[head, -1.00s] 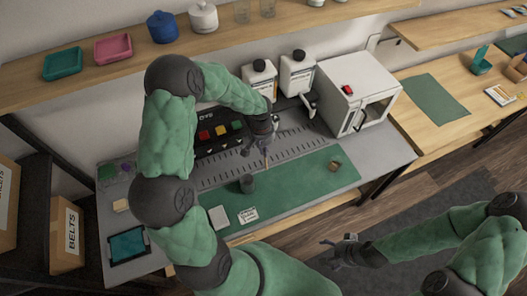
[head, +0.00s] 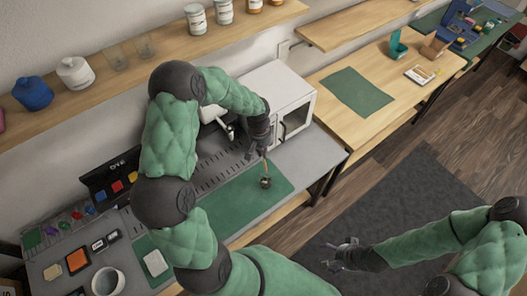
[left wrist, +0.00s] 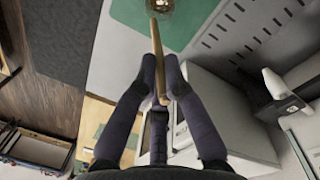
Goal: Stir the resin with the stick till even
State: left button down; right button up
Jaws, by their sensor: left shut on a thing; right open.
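My left gripper (head: 264,150) is shut on a thin tan stick (head: 266,165), which points down towards the bench. The stick also shows in the left wrist view (left wrist: 158,60), running out between the fingers (left wrist: 160,90). A small dark-rimmed cup of resin (head: 265,183) stands on the green mat near its right end. I cannot tell whether the tip dips into the resin. My right gripper (head: 345,252) is open and empty, above the floor.
A white oven (head: 283,90) stands behind the cup. The green mat (head: 232,205) is clear around the cup. A pale mug (head: 107,281), a white square (head: 155,263) and small panels lie at the left.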

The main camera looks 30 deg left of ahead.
pick_arm(q)
jog(key=shift+a+f, duration=0.2)
jog(key=shift+f, duration=0.2)
notch_tip(320, 180, down, 12)
jog(key=b, duration=0.9)
jog(key=shift+d+r, duration=0.15)
jog(key=shift+r, duration=0.05)
dwell(0.4)
